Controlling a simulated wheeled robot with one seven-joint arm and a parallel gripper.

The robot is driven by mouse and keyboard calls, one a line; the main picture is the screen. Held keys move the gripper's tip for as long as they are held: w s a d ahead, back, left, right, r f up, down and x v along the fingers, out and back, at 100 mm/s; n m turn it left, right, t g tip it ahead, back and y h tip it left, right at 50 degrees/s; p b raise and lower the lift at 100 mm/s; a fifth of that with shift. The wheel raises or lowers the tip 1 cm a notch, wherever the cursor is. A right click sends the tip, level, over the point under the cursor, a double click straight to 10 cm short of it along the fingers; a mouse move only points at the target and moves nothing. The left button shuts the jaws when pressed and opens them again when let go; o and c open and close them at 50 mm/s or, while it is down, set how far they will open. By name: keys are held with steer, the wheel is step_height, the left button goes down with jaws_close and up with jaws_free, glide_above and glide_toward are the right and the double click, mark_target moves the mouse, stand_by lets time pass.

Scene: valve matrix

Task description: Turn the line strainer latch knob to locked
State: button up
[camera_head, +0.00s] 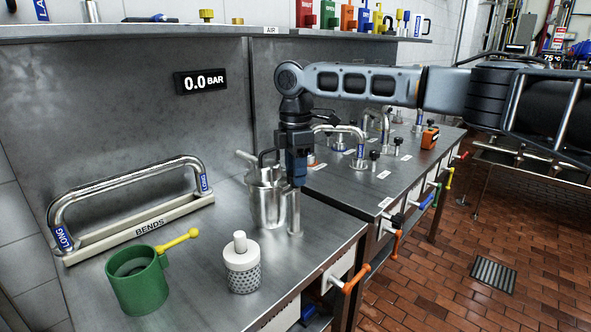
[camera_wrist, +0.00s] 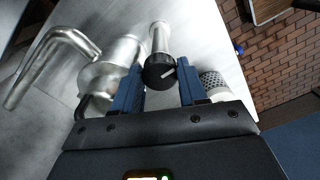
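The line strainer is a shiny metal vessel (camera_head: 265,203) on the near bench, with a bent pipe; its body also shows in the wrist view (camera_wrist: 105,75). A slim metal post (camera_head: 294,215) stands beside it. A round black knob (camera_wrist: 157,72) with a white pointer line tops this post in the wrist view. My gripper (camera_head: 297,180) points down over the post and hides the knob in the head view.
A white perforated basket (camera_head: 242,270) and a green cup (camera_head: 135,285) with a yellow handle stand in front on the bench. A bent pipe (camera_head: 130,190) lies on the BENDS rack (camera_head: 140,228) at left. A gauge (camera_head: 201,81) reads 0.0 BAR. Other valves occupy the bench behind.

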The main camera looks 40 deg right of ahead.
steer(key=c, duration=0.6)
steer(key=shift+o, duration=0.2)
steer(key=shift+r+m+p, duration=0.1)
steer(key=shift+m+p, duration=0.2)
steer(key=shift+p, duration=0.3)
steer(key=m+p, duration=0.3)
steer(key=shift+a+r, duration=0.1)
steer(key=shift+r, duration=0.05)
steer(key=m+p, duration=0.4)
steer(key=m, duration=0.2)
steer(key=m+p, duration=0.1)
steer(key=m, duration=0.2)
steer(key=shift+f+m, duration=0.3)
steer(key=shift+m, duration=0.1)
steer(key=shift+r+m, duration=0.1)
steer(key=shift+m, duration=2.1)
